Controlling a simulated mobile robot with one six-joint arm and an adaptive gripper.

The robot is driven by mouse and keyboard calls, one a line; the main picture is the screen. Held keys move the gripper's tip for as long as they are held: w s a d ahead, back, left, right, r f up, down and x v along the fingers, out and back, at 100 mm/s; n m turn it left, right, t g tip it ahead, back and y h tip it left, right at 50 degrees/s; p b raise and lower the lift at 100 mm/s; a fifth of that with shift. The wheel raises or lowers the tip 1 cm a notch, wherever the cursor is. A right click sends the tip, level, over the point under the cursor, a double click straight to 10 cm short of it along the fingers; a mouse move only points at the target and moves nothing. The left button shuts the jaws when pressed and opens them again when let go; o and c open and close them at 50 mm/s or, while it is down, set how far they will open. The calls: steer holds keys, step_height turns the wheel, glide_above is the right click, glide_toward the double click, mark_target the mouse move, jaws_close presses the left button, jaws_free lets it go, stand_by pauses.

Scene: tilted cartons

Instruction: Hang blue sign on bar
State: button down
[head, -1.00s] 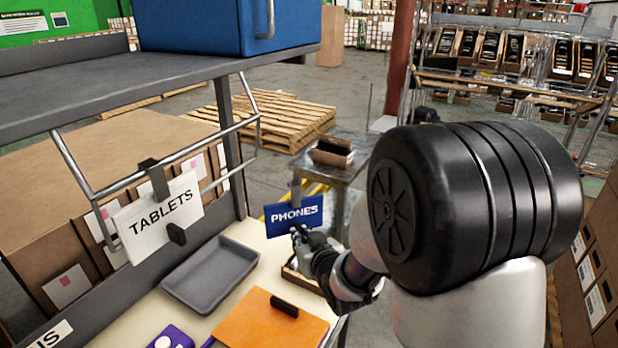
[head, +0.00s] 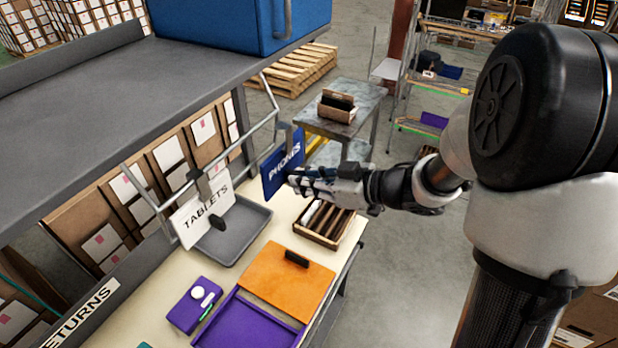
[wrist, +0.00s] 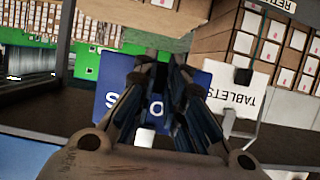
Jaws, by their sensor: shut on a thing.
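The blue PHONES sign (head: 277,170) is held upright and turned partly away in the head view, and upside down in the wrist view (wrist: 104,86). My gripper (head: 298,180) is shut on it at its lower right side. The sign's dark hook sticks up above it, close to the right end of the metal bar (head: 238,126). I cannot tell whether the hook touches the bar. The fingers hide part of the sign's lettering in the wrist view. The white TABLETS sign (head: 190,226) hangs on the bar further left.
A grey shelf (head: 100,120) with a blue case (head: 235,25) stands above the bar. Below are a grey tray (head: 243,238), a divided box (head: 325,222), an orange folder (head: 285,280) and purple items. Boxes stand behind the bar.

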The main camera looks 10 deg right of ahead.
steer(key=shift+a+r+b+x, duration=0.15)
steer(key=shift+b+x, duration=0.45)
steer(key=shift+x, duration=0.75)
steer(key=shift+r+b+x, duration=0.3)
steer(key=shift+b+x, duration=0.3)
steer(key=shift+x, duration=0.7)
steer(key=shift+a+r+b+x, duration=0.15)
steer(key=shift+b+x, duration=0.45)
steer(key=shift+x, duration=0.75)
steer(key=shift+w+d, duration=0.1)
steer(key=shift+w, duration=0.05)
steer(key=c, duration=2)
jaws_free()
steer(key=shift+c, duration=0.2)
steer(key=shift+o, duration=1.2)
steer(key=shift+w+a+f, duration=0.1)
steer(key=shift+w+a, duration=0.05)
steer(key=shift+a, duration=0.15)
steer(key=shift+o, duration=1.2)
steer(key=shift+d, duration=0.2)
